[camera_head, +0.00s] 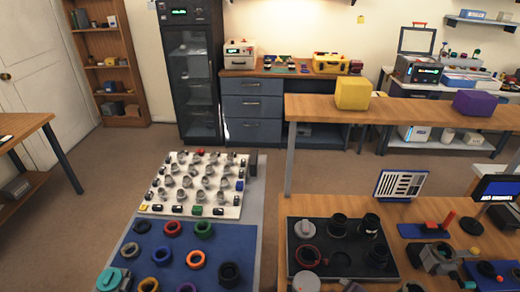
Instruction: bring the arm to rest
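Neither of my arms can be made out in the head view, and no gripper fingers show. On the right-hand bench a dark tray (345,262) holds black lens barrels (338,225), a grey round part (305,229) and a dark red ring (307,255). On the left-hand table a blue mat (180,256) carries several coloured rings, among them a red ring (173,228) and a green ring (204,230). Behind the mat a white board (160,207) holds rows of small grey metal parts.
A raised wooden shelf (415,112) crosses above the right bench, with a yellow block (352,93) and a purple block (473,102) on it. A small monitor (497,188) and a slotted panel (400,184) stand on the bench. Brown floor is clear between the left table and right bench.

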